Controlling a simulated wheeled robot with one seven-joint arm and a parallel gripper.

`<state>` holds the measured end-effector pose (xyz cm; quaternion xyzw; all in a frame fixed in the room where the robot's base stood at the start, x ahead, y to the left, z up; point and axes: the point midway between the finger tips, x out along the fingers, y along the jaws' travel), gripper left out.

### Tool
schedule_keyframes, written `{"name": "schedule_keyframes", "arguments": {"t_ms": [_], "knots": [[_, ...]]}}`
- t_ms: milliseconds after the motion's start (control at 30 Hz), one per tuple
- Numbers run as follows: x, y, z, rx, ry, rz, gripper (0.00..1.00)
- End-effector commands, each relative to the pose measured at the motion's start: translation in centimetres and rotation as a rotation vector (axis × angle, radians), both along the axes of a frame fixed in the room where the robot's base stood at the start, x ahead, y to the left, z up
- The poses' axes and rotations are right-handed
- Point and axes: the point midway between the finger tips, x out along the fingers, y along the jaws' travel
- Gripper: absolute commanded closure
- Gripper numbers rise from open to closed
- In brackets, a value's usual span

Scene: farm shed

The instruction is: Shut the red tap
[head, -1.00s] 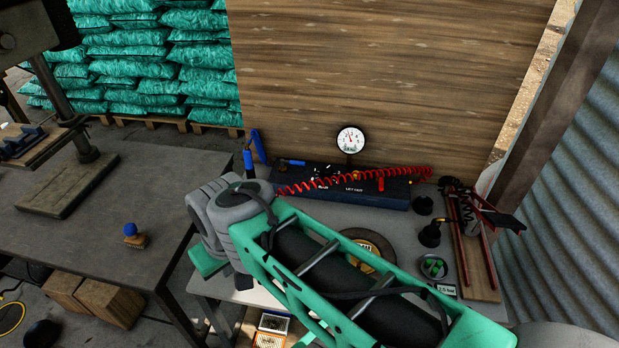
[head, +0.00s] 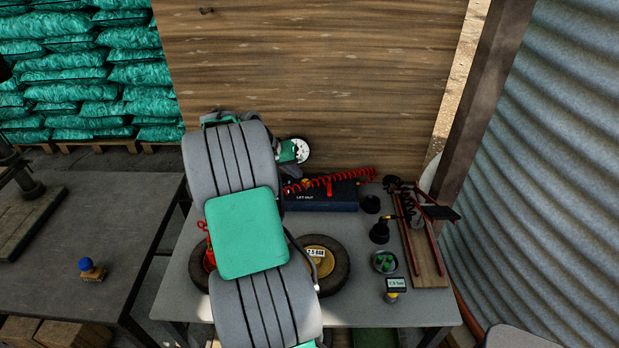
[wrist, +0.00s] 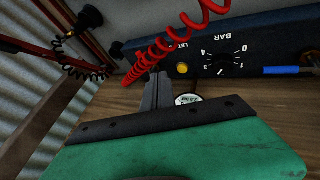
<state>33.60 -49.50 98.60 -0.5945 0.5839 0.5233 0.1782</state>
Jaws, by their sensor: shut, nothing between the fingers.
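The red tap (head: 330,187) shows in the head view as a small red lever on the front of the long dark blue box (head: 320,200), right of the "LET OUT" label. My gripper (wrist: 157,78) is shut and empty in the wrist view, its narrow fingers pointing at the box near the yellow button (wrist: 182,69). The red coiled hose (wrist: 175,45) passes close beside the fingertips. I cannot tell the tap apart from the hose in the wrist view.
A round gauge (head: 296,150) stands behind the box, close to my gripper. A wheel (head: 340,270) lies on the workbench (head: 180,290) in front of the box. A wooden panel (head: 330,70) stands behind.

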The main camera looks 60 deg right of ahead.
Motion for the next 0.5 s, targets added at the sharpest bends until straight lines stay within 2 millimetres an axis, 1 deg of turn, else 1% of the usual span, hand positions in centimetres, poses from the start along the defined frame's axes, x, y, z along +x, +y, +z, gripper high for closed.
{"name": "schedule_keyframes", "arguments": {"t_ms": [167, 467, 500], "knots": [[-0.7, -1.5, -2.4, 0.002, 0.002, 0.001, 1.0], [-2.1, -4.7, -7.9, 0.005, 0.0, 0.002, 1.0], [-3.0, -5.1, -7.5, 0.001, -0.002, 0.0, 1.0]]}}
